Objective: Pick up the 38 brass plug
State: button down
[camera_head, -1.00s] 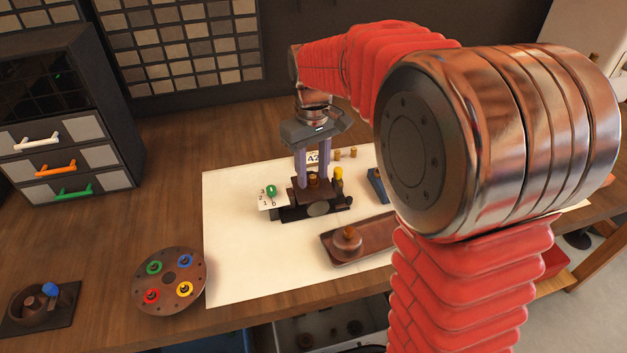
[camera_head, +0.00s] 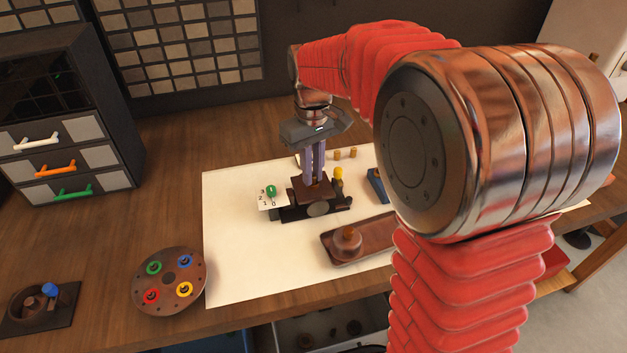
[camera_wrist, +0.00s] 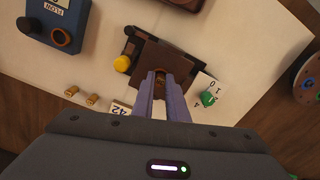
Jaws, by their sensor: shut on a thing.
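A small brass plug (camera_wrist: 160,76) sits at the brown block of a dark fixture (camera_wrist: 130,48) in the wrist view. My gripper (camera_wrist: 162,80) points down over that block, its two purple fingers shut on the plug. In the head view my gripper (camera_head: 315,180) is at the top of the fixture (camera_head: 318,209), and the fingers mostly hide the plug. I cannot read a 38 on it. Two other brass plugs (camera_wrist: 82,95) stand apart on the white sheet, near a card (camera_wrist: 119,110) reading 42.
The fixture has a yellow knob (camera_head: 338,172) and a green knob (camera_head: 271,190) by a numbered plate. A brown tray (camera_head: 375,237) with a round knobbed piece lies in front right. A blue box (camera_wrist: 55,22) marked FLOW stands near. A disc (camera_head: 169,281) with coloured rings is at left.

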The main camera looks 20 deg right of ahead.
jog(key=shift+r, duration=0.15)
notch_tip(320, 180, up, 10)
dwell(0.6)
jog(key=shift+d, duration=0.1)
dwell(0.4)
